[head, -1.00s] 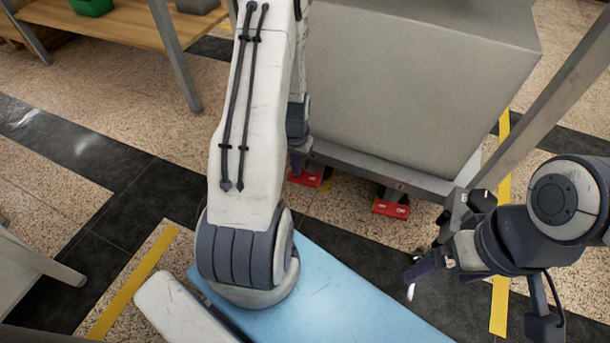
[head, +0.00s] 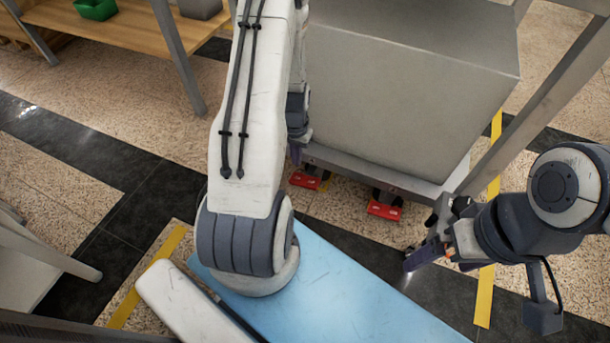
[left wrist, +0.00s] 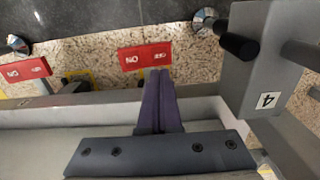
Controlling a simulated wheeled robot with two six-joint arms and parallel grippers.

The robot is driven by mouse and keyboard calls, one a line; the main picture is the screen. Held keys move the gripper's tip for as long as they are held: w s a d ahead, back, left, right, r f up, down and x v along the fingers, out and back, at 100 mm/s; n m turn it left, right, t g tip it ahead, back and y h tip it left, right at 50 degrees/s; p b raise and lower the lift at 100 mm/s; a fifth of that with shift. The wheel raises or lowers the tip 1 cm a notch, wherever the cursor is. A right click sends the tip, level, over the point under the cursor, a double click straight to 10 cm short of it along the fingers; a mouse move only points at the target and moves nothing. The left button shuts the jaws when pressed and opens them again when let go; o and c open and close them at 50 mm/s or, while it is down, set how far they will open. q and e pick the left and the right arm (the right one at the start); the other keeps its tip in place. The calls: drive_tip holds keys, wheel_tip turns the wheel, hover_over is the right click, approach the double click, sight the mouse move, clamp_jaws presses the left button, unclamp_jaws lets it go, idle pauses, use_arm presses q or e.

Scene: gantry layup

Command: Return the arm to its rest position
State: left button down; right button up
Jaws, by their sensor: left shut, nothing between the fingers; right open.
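My left arm (head: 240,150) reaches forward over the blue surface, and its gripper (head: 295,152) is mostly hidden behind the arm, beside the front left edge of the big grey box. In the left wrist view, the dark purple fingers (left wrist: 158,78) of the left gripper are shut together with nothing between them. They point toward the red pedal-like parts below the box. My right gripper (head: 418,255) is at the right, open and empty, above the dark floor strip.
The grey box (head: 400,90) stands on a wheeled frame with red caster pedals (head: 384,210). A slanted grey post (head: 535,115) is at the right. A wooden table (head: 135,30) with a green bin (head: 96,9) is at the back left. A grey plate marked 4 (left wrist: 266,100) is close to the left fingers.

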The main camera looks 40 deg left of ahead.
idle(0.4)
use_arm(q)
drive_tip(key=d+r+m+p, duration=0.5)
drive_tip(key=d+r+p, duration=0.2)
drive_tip(key=d+r, duration=1.55)
drive_tip(key=s+d+r+m+h+p, duration=0.1)
drive_tip(key=s+d+r+m+p, duration=0.25)
drive_tip(key=s+r, duration=0.5)
drive_tip(key=s+d+r+m+p, duration=0.2)
drive_tip(key=s+d+r+p, duration=0.25)
drive_tip(key=s+r, duration=0.4)
wheel_tip(320, 180, up, 37)
drive_tip(key=p, duration=3.6)
drive_tip(key=shift+w+d+r+n, duration=0.15)
drive_tip(key=shift+w+n, duration=0.2)
drive_tip(key=shift+w, duration=0.05)
